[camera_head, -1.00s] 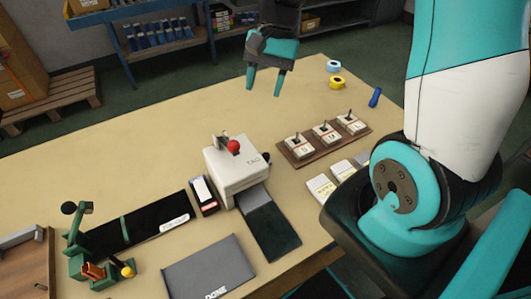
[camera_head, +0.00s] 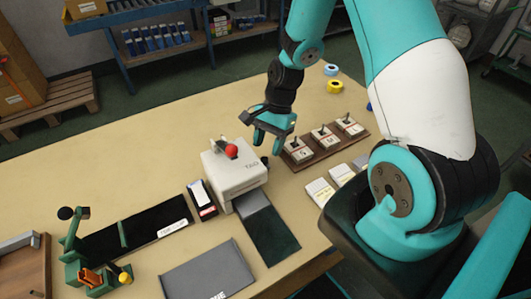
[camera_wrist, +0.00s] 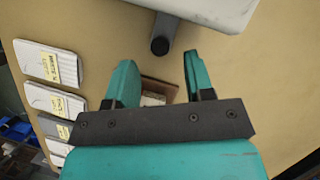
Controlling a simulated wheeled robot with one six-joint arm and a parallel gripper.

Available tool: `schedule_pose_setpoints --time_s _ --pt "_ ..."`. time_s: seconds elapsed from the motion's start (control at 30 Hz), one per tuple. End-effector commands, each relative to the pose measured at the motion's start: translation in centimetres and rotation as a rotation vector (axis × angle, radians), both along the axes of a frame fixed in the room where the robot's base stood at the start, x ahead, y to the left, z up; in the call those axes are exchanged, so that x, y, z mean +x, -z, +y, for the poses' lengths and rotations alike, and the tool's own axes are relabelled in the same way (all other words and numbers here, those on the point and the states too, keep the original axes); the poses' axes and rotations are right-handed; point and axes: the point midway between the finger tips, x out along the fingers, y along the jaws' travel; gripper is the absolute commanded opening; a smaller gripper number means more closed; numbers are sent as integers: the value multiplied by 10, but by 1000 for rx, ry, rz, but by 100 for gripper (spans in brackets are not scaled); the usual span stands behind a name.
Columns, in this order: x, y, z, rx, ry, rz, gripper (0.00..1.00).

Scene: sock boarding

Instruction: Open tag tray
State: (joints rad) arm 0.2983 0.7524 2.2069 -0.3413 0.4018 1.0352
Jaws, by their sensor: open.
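A white press-like machine (camera_head: 233,172) with a red ball (camera_head: 231,152) on top stands mid-table; faint lettering on its side may read TAG. A dark round knob on a short grey shaft (camera_wrist: 160,45) sticks out beside its white body (camera_wrist: 215,8) in the wrist view. My gripper (camera_head: 268,142) is open and empty, pointing down just to the right of the machine. In the wrist view, my fingers (camera_wrist: 159,62) stand apart on either side of the knob's line, not visibly touching it. I cannot tell for sure which part is the tag tray.
A brown board (camera_head: 327,148) with several pegged white blocks lies right of my gripper. White packs (camera_head: 320,191) lie in front of it. A dark flat panel (camera_head: 268,232) extends from the machine's front. A grey folder (camera_head: 208,273) and green fixture (camera_head: 75,260) are nearer.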

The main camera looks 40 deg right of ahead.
Motion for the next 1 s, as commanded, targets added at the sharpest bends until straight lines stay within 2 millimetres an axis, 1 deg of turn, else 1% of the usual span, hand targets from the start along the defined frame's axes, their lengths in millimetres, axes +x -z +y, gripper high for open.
schedule_pose_setpoints --time_s 0.03,0.1,0.2,0.33,0.57,0.6,0.77,0.8,1.0 --pt "-3 8 4 0 -2 5 48" --pt "-3 17 7 1 -2 4 48" --pt "-4 26 10 0 -1 2 48" --pt "-5 31 12 -1 0 0 48" --pt "-5 32 13 -1 0 0 48" --pt "-4 32 13 -1 0 0 46" --pt "-4 32 12 -1 0 0 9" --pt "-4 32 12 0 0 0 0" --pt "-5 32 13 0 0 0 0"
